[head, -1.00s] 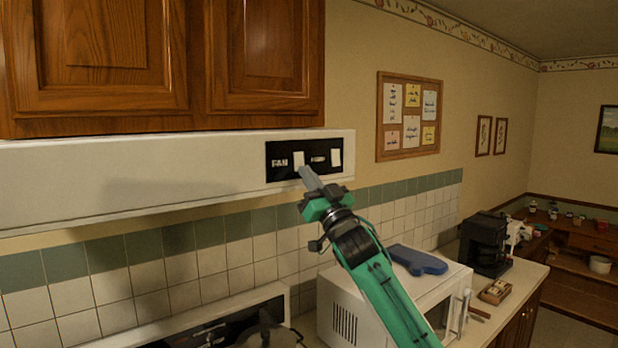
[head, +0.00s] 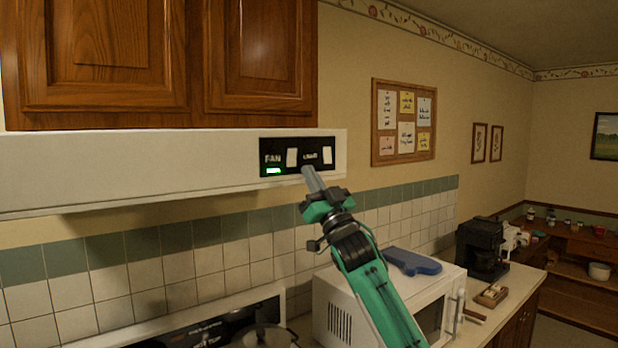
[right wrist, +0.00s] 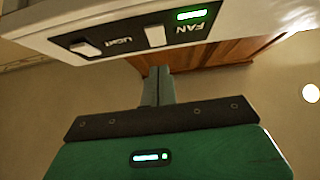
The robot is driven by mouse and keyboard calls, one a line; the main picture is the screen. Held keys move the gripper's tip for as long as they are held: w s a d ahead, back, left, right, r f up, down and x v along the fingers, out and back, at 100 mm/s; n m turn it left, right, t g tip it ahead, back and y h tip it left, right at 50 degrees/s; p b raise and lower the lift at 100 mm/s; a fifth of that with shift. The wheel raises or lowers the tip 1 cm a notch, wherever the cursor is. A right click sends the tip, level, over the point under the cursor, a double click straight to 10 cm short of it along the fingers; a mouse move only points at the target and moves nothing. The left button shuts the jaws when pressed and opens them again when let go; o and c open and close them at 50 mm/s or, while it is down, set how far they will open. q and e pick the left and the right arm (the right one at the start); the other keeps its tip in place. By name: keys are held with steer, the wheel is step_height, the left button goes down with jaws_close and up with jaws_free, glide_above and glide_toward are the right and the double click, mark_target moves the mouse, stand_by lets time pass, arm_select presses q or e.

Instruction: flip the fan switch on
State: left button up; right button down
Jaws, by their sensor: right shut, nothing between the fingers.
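The range hood (head: 150,165) carries a black switch panel (head: 283,169) with a FAN label. The white fan switch (head: 292,157) sits beside that label, and a green light (head: 273,171) glows under the word. A second white switch (head: 327,155) for the light is to its right. In the right wrist view the fan switch (right wrist: 155,36) and lit green light (right wrist: 192,14) also show. My right gripper (head: 308,172) is shut and empty, its fingertips just below the panel between the two switches. Whether they touch the hood is unclear. My left gripper is not in view.
Wooden cabinets (head: 150,60) hang above the hood. Below are a stove with a pot (head: 262,337) and a white microwave (head: 335,308) with a blue object (head: 412,262) on top. A coffee maker (head: 482,248) stands farther right.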

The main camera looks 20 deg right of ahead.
arm_select(q)
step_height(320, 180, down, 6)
steer(key=b, duration=0.5)
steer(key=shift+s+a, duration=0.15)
arm_select(e)
steer(key=w+f+v, duration=0.1)
steer(key=v, duration=0.8)
steer(key=shift+f, duration=0.25)
steer(key=shift+a, duration=0.15)
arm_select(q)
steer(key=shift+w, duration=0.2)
